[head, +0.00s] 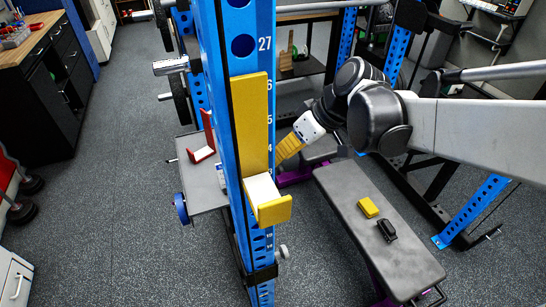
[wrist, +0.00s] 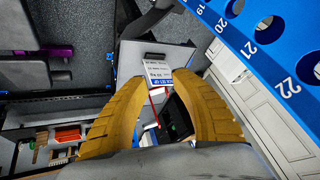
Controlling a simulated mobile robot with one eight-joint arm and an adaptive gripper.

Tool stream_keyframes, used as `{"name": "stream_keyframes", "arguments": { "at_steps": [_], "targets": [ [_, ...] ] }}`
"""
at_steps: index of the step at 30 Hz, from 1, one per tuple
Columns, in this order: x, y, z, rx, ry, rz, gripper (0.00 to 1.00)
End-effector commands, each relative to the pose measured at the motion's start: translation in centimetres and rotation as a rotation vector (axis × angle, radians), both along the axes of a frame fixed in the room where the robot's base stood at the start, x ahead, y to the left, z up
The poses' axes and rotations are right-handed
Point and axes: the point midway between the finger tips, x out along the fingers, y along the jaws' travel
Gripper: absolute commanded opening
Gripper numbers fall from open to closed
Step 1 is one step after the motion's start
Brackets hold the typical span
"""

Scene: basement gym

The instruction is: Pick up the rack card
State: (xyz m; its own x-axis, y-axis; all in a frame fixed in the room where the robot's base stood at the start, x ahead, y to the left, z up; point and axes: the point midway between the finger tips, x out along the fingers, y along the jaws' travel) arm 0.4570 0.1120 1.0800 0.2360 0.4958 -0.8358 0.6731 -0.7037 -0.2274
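In the wrist view, a small white card with dark printed lines and a blue band (wrist: 160,71) shows just beyond my fingertips. It looks like the rack card. My gripper (wrist: 160,79) has two curved yellow fingers standing apart, with the card framed in the gap between their tips. I cannot tell whether either finger touches it. In the head view, my gripper (head: 282,152) reaches behind the blue rack upright (head: 240,130).
The yellow J-shaped holder (head: 252,110) juts from the upright. A grey bench (head: 345,185) on the right carries a yellow block (head: 368,207) and a black object (head: 387,230). A numbered blue beam (wrist: 250,35) runs close to my gripper's right. Floor is open at lower left.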

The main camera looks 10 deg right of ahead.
Motion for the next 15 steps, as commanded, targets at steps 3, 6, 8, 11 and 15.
{"name": "stream_keyframes", "arguments": {
  "at_steps": [3, 6, 8, 11, 15],
  "targets": [
    [2.7, 1.9, -0.7, 0.076, -0.019, 0.162, 0.31],
    [4.4, 3.4, -1.6, 0.151, -0.053, 0.307, 0.31],
    [5.4, 4.2, -2.3, 0.199, -0.080, 0.392, 0.31],
    [6.8, 5.3, -3.7, 0.282, -0.140, 0.531, 0.31],
    [8.2, 6.4, -5.9, 0.401, -0.246, 0.710, 0.31]
  ]
}}
